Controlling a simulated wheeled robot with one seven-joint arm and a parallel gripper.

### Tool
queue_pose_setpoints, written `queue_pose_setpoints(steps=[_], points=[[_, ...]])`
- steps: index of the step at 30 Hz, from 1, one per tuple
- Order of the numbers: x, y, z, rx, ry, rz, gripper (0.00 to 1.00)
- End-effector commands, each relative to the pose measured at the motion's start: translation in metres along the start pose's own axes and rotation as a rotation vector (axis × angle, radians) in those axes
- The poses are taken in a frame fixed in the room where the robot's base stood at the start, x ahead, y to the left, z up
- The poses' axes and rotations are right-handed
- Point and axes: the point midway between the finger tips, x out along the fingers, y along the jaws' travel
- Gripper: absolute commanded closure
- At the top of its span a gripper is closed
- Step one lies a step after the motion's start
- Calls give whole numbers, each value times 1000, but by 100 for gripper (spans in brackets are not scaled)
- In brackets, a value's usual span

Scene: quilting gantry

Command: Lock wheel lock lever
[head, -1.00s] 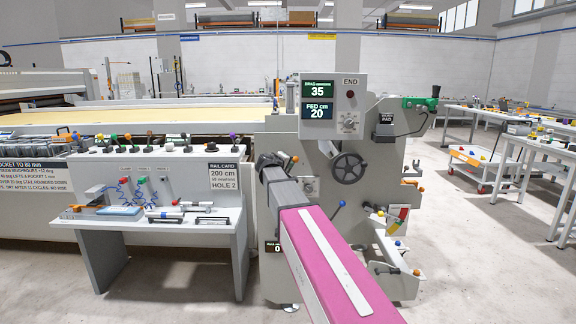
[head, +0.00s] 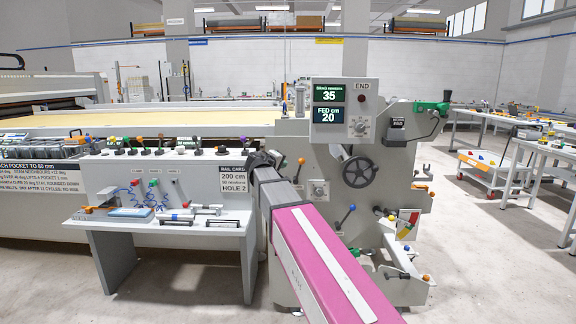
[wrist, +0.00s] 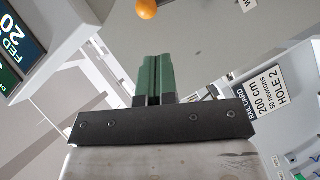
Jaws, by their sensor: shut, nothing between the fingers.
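The grey machine's end panel carries a black handwheel (head: 359,172). In the head view my gripper (head: 270,157) is left of the wheel, partly hidden behind my wrist.
A blue-knobbed lever (head: 350,208) stands below the wheel. The display box (head: 342,107) is above it. A bench with tools (head: 160,219) and the rail card (head: 233,181) are on the left. Open floor lies right.

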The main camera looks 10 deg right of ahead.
Motion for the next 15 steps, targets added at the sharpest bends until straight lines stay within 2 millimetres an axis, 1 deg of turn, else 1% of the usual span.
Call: queue_pose_setpoints(steps=[1, 3, 6, 15], points=[[-7, 0, 1, 0, 1, 0, 100], [-13, 0, 0, 0, 1, 0, 100], [-17, 0, 0, 0, 0, -1, 100], [-18, 0, 0, 0, -1, -1, 100]])
